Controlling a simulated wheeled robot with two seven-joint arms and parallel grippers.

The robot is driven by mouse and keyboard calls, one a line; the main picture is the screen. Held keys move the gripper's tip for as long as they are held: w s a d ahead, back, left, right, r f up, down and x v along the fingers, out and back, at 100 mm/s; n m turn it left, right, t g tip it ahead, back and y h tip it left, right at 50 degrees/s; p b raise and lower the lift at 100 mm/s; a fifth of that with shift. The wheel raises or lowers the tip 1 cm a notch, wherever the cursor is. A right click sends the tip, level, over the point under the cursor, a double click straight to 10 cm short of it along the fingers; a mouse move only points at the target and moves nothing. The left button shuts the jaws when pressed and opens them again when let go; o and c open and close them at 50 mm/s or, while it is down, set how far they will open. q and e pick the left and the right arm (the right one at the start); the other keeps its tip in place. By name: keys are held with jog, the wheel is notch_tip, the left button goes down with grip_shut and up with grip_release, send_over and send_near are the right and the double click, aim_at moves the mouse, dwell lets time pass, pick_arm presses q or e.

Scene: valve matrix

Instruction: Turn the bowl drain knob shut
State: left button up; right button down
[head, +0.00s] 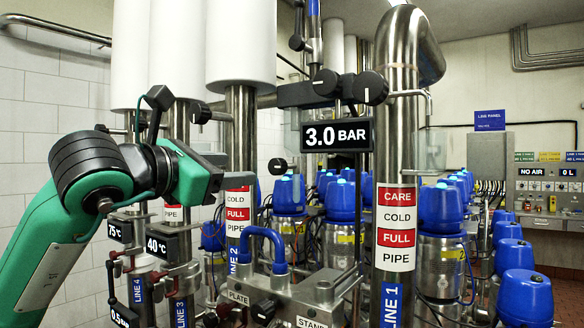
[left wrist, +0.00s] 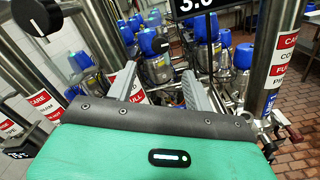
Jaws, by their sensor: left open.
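No knob in view carries a readable bowl drain label, so I cannot tell which one it is. Two round black knobs with white marks, a left one (head: 326,83) and a right one (head: 370,88), sit above the 3.0 BAR sign (head: 336,135). Smaller black knobs stick out by the pipes, one at mid-height (head: 277,166) and one higher up (head: 200,113). My left gripper (head: 242,172) is open and empty in front of the red-and-white banded pipes. In the left wrist view its fingers (left wrist: 157,68) are apart, with a black knob (left wrist: 37,17) at upper left. My right gripper is not in view.
A thick steel pipe marked LINE 1 (head: 392,150) stands right of centre. A steel block (head: 310,297) with a blue hose (head: 262,236) is low in the middle. Blue-capped valves (head: 440,207) crowd behind. A control panel (head: 548,188) is at far right.

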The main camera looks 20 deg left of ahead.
aim_at(274, 167)
pick_arm(q)
jog(key=p+x, duration=0.4)
jog(key=x, duration=0.8)
jog(key=shift+r, duration=0.1)
jog(key=shift+w+d, duration=0.2)
jog(key=shift+w, duration=0.25)
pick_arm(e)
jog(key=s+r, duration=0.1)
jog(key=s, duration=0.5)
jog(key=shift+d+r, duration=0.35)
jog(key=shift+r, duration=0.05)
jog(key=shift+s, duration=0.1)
pick_arm(q)
jog(key=c, duration=1)
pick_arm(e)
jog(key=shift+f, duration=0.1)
